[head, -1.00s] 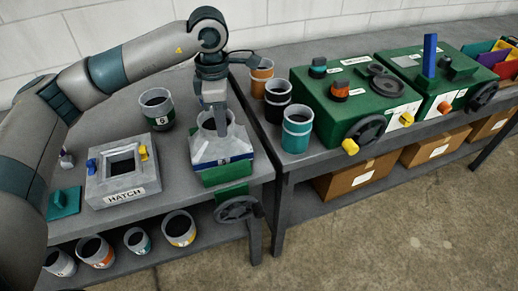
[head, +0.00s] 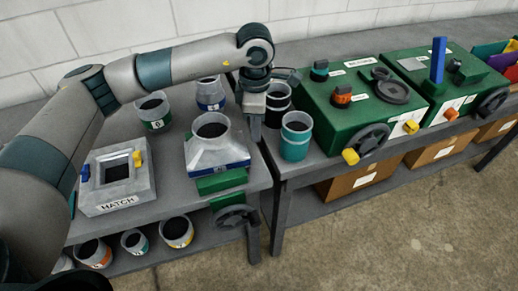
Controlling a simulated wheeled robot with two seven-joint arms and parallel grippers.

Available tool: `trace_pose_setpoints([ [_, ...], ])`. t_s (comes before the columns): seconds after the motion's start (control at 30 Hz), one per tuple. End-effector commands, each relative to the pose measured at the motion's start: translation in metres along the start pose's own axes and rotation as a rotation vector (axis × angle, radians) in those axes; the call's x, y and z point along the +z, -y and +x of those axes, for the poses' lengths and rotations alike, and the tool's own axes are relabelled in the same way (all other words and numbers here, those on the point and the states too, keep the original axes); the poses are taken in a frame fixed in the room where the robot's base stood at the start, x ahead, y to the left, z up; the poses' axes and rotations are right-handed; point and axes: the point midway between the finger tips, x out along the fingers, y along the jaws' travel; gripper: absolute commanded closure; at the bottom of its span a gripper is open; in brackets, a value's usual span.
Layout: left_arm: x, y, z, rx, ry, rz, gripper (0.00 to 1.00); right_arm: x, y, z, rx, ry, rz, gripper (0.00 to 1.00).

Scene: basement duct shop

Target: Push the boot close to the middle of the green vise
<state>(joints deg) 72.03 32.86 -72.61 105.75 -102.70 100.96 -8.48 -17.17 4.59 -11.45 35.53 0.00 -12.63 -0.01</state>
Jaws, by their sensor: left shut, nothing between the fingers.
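The boot (head: 212,150), a grey fitting with a round open collar on a flared square base with a blue band, stands upright on the green vise (head: 222,182). The vise's dark handwheel (head: 235,218) faces the front below it. The boot's base covers most of the vise top, so how well it is centred is hard to tell. My left gripper (head: 254,122) is shut and empty, pointing down just right of the boot, with a small gap seen between them. My right gripper is out of view.
A hatch block (head: 117,180) sits left of the boot, with collars (head: 153,112) and (head: 210,95) behind. A teal cup (head: 296,136) and a dark cup (head: 278,103) stand close right of my gripper, before a green machine (head: 345,115). Several collars (head: 177,231) fill the lower shelf.

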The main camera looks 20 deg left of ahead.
Motion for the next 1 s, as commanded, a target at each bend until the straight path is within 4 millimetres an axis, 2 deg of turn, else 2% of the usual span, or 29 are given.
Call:
trace_pose_setpoints([
  [0.47,-0.001,0.0,0.007,-0.003,-0.001,-0.001,1.0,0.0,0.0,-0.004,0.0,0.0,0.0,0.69],
  [0.67,-0.001,0.001,0.027,-0.003,-0.002,-0.001,1.0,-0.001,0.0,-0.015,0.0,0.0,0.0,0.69],
  [1.0,-0.001,0.001,0.077,-0.003,-0.002,-0.002,1.0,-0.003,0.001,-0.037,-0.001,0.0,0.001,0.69],
])
